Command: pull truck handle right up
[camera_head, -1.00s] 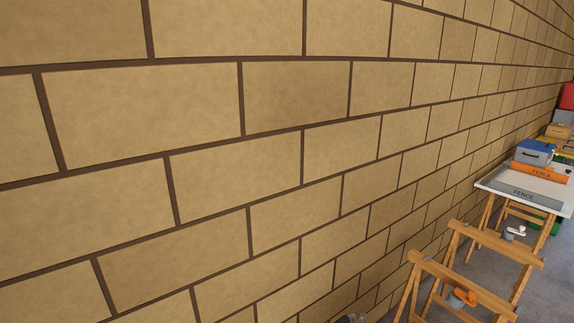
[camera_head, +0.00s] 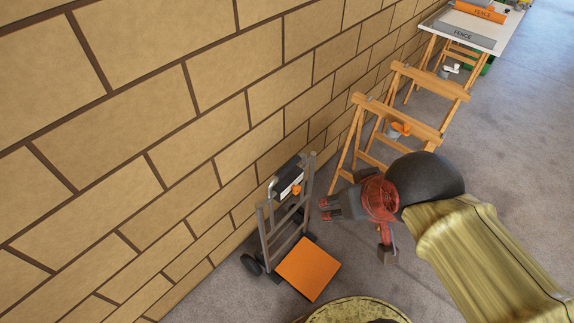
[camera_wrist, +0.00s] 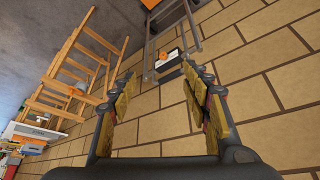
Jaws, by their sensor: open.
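The hand truck (camera_head: 265,236) stands upright against the block wall, with a grey tube frame, black wheels and an orange toe plate (camera_head: 308,268) on the floor. A dark box with an orange knob (camera_head: 296,190) shows at its upper part, with a grey bent tube beside it; I cannot tell which part is the handle. My gripper (camera_head: 326,208) is open and empty, just right of the truck frame in the head view, apart from it. In the wrist view the truck frame (camera_wrist: 190,22) and the box lie beyond my spread fingers (camera_wrist: 158,76).
Wooden trestles (camera_head: 412,122) stand along the wall behind the truck. A white-topped table (camera_head: 470,28) with signs reading FENCE is farther back. A round olive-yellow shape (camera_head: 350,309) shows at the bottom edge. The grey floor at right is clear.

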